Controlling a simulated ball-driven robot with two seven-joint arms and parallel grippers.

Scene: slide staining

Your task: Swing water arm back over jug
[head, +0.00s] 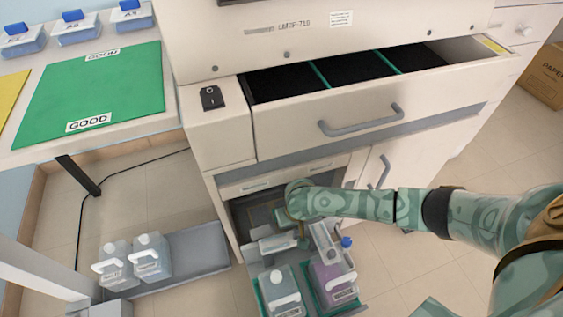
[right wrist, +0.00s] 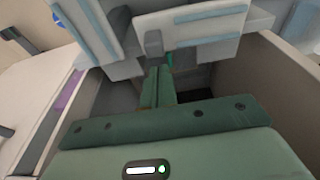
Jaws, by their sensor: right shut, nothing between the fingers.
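A white jug (head: 281,292) and a jug of purple liquid (head: 334,283) stand side by side in the green-edged tray at the open lower bay of the cabinet. A pale grey bar (head: 325,243) stands over the purple jug, close to a blue cap (head: 346,242); I cannot tell if it is the water arm. My right gripper (head: 272,246) reaches in from the right, above and behind the white jug. It is shut and empty. Its pale fingers also show in the right wrist view (right wrist: 140,30), where the jugs cannot be made out clearly. My left gripper is out of view.
An open drawer (head: 378,110) with black compartments juts out above my right arm. A grey floor tray (head: 195,252) holds two more white jugs to the left. A table with a green mat (head: 105,92) and blue-capped containers (head: 76,30) stands further left.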

